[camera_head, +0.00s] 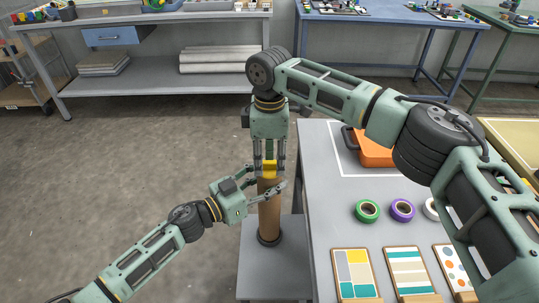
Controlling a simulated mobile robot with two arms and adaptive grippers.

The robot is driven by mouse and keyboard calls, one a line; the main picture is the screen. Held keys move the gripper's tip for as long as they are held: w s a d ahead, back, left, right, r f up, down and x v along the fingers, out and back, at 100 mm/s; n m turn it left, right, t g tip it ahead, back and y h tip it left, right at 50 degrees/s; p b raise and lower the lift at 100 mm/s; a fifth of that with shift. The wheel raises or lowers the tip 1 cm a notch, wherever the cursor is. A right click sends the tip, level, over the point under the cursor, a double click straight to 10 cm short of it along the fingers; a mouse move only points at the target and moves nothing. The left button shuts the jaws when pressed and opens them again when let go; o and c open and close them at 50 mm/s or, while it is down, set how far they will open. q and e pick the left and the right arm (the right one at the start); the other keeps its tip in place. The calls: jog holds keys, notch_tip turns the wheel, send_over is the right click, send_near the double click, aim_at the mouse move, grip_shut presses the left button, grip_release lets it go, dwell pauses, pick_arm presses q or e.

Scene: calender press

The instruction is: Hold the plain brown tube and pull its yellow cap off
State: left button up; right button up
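The plain brown tube (269,217) stands upright in a dark round foot on a low grey stand (262,273). Its yellow cap (269,169) is at the tube's top end. My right gripper (269,168) points straight down from above, with a finger at each side of the cap and no clear gap; it looks shut on the cap. My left gripper (270,186) reaches in from the left just below the cap. One of its fingers crosses in front of the tube; the other is partly hidden behind it, so its grip is unclear.
A grey table right of the stand holds an orange case (374,154), green tape (367,211), purple tape (402,210) and several patterned sample boards (357,275). My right arm spans above this table. Open floor lies left; workbenches stand behind.

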aim_at(269, 162)
jog(key=shift+c, duration=0.4)
grip_shut()
jog(key=c, duration=0.7)
grip_release()
grip_shut()
jog(key=shift+r, duration=0.1)
jog(key=shift+r, duration=2.2)
